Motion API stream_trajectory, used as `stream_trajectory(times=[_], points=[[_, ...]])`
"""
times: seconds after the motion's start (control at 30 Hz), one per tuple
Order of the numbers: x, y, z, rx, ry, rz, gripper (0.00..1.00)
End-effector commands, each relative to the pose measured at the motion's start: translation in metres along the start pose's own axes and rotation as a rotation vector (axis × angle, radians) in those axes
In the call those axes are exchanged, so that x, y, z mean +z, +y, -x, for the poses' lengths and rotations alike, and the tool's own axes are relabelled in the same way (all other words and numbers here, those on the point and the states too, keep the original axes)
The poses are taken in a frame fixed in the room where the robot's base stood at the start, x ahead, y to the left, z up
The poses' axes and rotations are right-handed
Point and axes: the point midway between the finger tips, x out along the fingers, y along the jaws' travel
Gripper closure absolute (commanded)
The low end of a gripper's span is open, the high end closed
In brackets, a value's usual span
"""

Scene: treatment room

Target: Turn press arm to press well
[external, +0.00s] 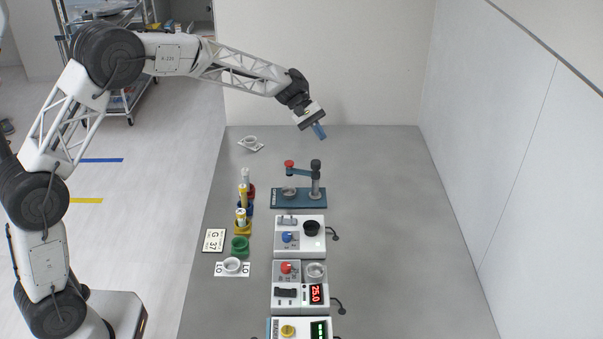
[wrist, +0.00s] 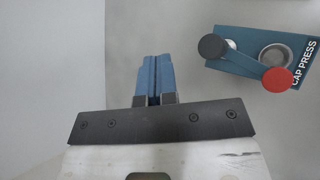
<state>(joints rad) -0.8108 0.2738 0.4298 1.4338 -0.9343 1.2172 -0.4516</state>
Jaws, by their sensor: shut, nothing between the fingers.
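The cap press has a blue base (external: 320,198) and stands on the grey table. Its press arm (external: 301,172) reaches left from an upright post with a dark cap (external: 315,164) and ends in a red knob (external: 289,163). The round metal press well (external: 289,191) lies below the knob in the external view. In the wrist view the press arm (wrist: 242,60) runs beside the press well (wrist: 278,55), with the red knob (wrist: 277,79) partly over its rim. My gripper (external: 320,132) is shut and empty, above and behind the press; its blue fingers (wrist: 153,75) touch each other.
A white device with a blue knob (external: 287,237) stands in front of the press, with more devices nearer. Left are several coloured holders with tubes (external: 243,220), a label card (external: 214,240) and white rings (external: 250,140). The table's right side (external: 400,230) is clear.

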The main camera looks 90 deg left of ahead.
Motion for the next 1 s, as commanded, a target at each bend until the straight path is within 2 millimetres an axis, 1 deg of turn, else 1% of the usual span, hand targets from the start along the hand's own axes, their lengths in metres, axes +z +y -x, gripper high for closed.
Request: stream_trajectory(times=[0.03,0.17,0.4,0.5,0.6,0.73,1.0], points=[[-0.007,-0.003,0.006,-0.05,0.011,-0.018,1.0],[-0.026,-0.013,0.024,-0.198,0.045,-0.06,1.0],[-0.061,-0.03,0.064,-0.46,0.123,-0.1,1.0],[-0.072,-0.035,0.079,-0.542,0.153,-0.104,1.0],[-0.08,-0.039,0.09,-0.599,0.173,-0.105,1.0],[-0.084,-0.041,0.098,-0.635,0.188,-0.105,1.0],[-0.085,-0.041,0.099,-0.641,0.191,-0.104,1.0]])
